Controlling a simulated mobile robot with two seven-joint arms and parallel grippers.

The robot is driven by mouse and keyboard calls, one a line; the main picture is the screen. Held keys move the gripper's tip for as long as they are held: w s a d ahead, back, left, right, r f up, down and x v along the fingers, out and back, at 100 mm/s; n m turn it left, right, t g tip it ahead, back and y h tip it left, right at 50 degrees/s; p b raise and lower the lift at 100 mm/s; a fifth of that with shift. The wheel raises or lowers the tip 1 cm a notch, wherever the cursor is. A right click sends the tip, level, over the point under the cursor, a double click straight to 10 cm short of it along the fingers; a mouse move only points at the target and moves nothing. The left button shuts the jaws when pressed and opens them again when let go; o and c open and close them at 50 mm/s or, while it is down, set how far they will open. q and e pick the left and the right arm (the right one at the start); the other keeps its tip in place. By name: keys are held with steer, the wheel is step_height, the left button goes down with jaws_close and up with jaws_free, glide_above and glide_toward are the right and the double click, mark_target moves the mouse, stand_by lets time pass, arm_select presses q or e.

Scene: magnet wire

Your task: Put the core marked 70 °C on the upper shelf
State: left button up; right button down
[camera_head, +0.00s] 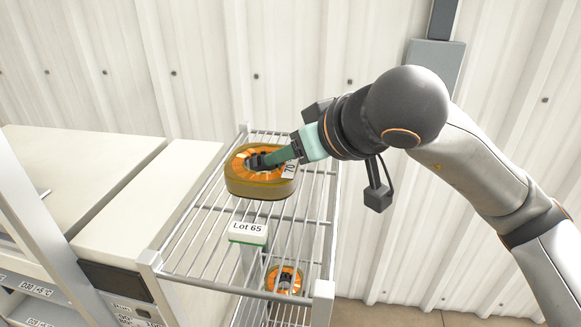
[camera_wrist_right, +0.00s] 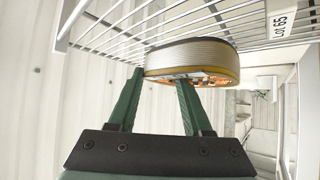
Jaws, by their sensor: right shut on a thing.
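The orange-wound ring core (camera_head: 240,185) is at the upper wire shelf (camera_head: 208,255), towards its far end. A white label on its right side is partly hidden and seems to read 70. My right gripper (camera_head: 268,160) is shut on this core, its green fingers reaching over the ring towards the central hole. In the right wrist view, the core's pale band (camera_wrist_right: 190,58) is at the ends of the two green fingers (camera_wrist_right: 160,85), against the shelf wires. I cannot tell whether the core touches the wires. My left gripper is out of view.
A second orange core (camera_head: 284,279) sits on a lower level under the wires. The shelf's near part is bare. A pale cabinet (camera_head: 140,205) adjoins at left, and a corrugated wall (camera_head: 220,60) rises behind.

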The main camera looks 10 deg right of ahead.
steer(key=shift+w+f+p, duration=0.2)
steer(key=shift+f+p, duration=0.2)
steer(key=shift+f, duration=1.15)
steer(key=shift+f, duration=0.15)
steer(key=shift+f+b, duration=0.1)
steer(key=shift+b, duration=0.2)
steer(key=shift+c, duration=1.7)
jaws_free()
steer(key=shift+f, duration=0.1)
